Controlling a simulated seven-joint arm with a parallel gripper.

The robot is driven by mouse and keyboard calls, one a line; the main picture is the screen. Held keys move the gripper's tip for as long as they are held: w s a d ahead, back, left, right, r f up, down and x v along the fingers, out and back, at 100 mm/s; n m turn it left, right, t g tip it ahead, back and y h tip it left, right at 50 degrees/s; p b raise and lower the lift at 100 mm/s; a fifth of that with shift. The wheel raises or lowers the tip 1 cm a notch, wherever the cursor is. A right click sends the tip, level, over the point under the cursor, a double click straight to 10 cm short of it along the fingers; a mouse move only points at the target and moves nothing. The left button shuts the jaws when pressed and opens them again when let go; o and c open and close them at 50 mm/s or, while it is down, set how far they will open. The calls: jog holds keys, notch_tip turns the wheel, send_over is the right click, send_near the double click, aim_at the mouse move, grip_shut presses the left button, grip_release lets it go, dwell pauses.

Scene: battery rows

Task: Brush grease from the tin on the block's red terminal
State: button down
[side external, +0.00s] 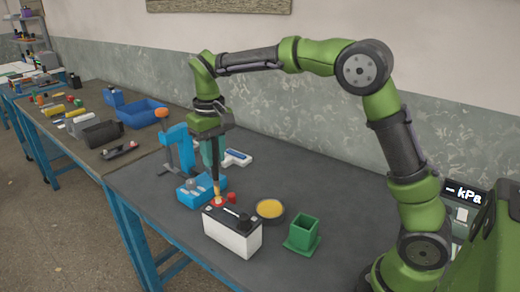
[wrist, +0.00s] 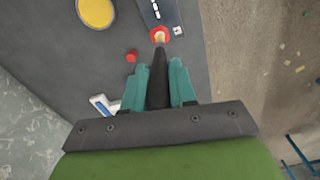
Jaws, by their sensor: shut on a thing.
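The block (side external: 231,238) is a white battery-like box with a dark top. Its red terminal (side external: 211,203) is at the far left corner of the top, and shows as a red ring (wrist: 167,34) in the wrist view. My gripper (side external: 212,160) has teal fingers, shut on a dark-handled brush (side external: 215,178) held upright, bristles down. In the wrist view the brush (wrist: 158,75) lies between the fingers (wrist: 158,88). Its pale tip is at the red terminal; I cannot tell whether it touches. The round tin (side external: 270,209) of yellow grease stands right of the block, also in the wrist view (wrist: 96,11).
A small red cap (side external: 232,197) stands behind the block. A green square holder (side external: 302,236) is empty at the right. A blue device (side external: 192,196), a blue-and-white tool (side external: 238,158) and a blue upright stand (side external: 178,147) are behind and left.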

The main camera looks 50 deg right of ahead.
aim_at(212, 139)
jog(key=shift+r, duration=2.8)
